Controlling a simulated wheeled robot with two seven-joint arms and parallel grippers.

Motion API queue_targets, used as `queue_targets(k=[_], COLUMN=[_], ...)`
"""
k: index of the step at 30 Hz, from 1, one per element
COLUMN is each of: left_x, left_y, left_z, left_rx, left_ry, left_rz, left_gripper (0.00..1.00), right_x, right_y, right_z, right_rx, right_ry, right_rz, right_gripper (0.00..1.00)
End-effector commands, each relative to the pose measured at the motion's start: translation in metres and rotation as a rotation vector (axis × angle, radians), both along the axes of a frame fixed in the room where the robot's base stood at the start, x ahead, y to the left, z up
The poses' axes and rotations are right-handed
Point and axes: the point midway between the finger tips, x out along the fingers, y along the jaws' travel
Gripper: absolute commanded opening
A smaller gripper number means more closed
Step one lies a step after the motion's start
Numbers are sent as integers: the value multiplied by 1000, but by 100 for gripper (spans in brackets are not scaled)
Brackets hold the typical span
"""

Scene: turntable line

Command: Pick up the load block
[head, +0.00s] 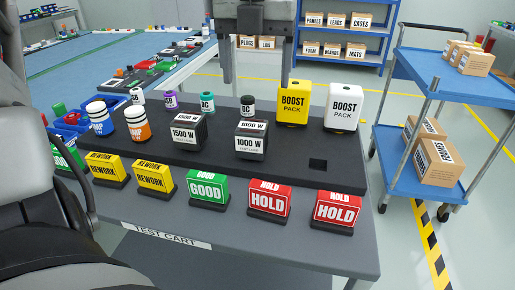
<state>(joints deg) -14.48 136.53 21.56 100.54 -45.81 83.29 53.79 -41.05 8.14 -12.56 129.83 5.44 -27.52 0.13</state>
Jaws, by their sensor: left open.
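Two dark load blocks with white labels stand upright on the black raised board of the test cart. The 1500 W block (187,133) is left of centre and the 1000 W block (251,141) is to its right. My left gripper (256,80) hangs at the top centre with its two fingers pointing down. It is open and empty, and in the picture it is above the 1000 W block, apart from it. Its upper part is cut off by the frame edge. My right gripper does not show.
A yellow boost pack (293,103) and a white one (343,108) stand right of the blocks. REWORK, GOOD (207,190) and HOLD (269,199) signs line the front. A square recess (318,165) is at the board's right. A blue trolley (440,70) stands right.

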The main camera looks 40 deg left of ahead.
Motion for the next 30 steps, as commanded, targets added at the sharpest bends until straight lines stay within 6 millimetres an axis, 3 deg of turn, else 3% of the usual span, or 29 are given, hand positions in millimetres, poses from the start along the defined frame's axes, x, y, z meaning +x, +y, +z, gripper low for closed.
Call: queue_targets(k=[3,9,17,25,30], left_x=[-1,-1,-1,-5,-4], left_y=[0,1,1,6,6], left_z=[-29,-68,-88,-126,-137], left_rx=[-3,-2,-1,-2,-1], left_ry=[5,5,2,5,0], left_rz=[0,0,1,1,3], left_gripper=[75,75,75,75,75], right_x=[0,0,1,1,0], right_y=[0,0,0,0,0], right_z=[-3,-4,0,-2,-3], right_rx=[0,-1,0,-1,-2], right_ry=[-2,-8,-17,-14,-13], right_rz=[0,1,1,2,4], right_gripper=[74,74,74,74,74])
